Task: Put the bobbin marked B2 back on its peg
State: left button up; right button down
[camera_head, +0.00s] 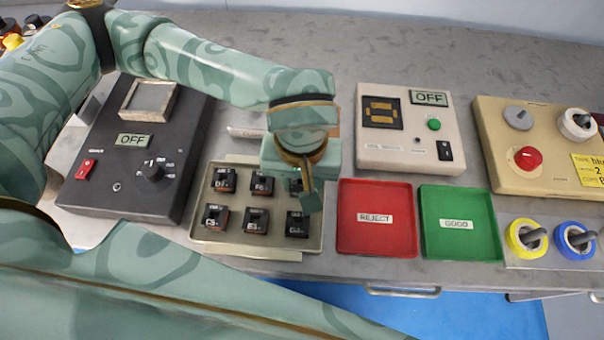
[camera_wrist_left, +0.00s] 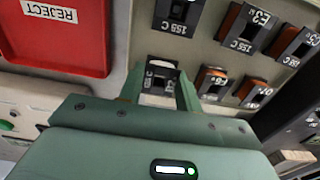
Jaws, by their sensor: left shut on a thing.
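My left gripper (camera_head: 306,198) is over the right end of a beige tray (camera_head: 208,240). In the left wrist view the gripper (camera_wrist_left: 162,88) is shut on a small black bobbin (camera_wrist_left: 158,76) with a white label, whose marking I cannot read surely. It is at the back right of the tray; I cannot tell whether it sits on a peg or just above it. Similar black bobbins, some with orange windings, stand in the tray, such as one at front right (camera_head: 297,224) and one at back middle (camera_head: 263,184). No B2 marking is legible. My right gripper is not in view.
A red REJECT tray (camera_head: 376,241) and a green GOOD tray (camera_head: 459,243) lie right of the beige tray. A dark control box (camera_head: 126,197) stands left, a white tester (camera_head: 398,153) behind. Yellow (camera_head: 514,232) and blue (camera_head: 562,240) spools are at far right.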

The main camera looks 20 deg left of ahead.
pick_arm(q)
jog(key=shift+f, duration=0.25)
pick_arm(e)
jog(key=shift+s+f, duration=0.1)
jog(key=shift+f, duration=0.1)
pick_arm(q)
jog(key=o, duration=1.1)
jog(key=shift+r, duration=0.2)
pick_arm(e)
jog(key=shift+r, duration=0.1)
pick_arm(q)
notch_tip(320, 180, up, 16)
jog(key=p, duration=0.4)
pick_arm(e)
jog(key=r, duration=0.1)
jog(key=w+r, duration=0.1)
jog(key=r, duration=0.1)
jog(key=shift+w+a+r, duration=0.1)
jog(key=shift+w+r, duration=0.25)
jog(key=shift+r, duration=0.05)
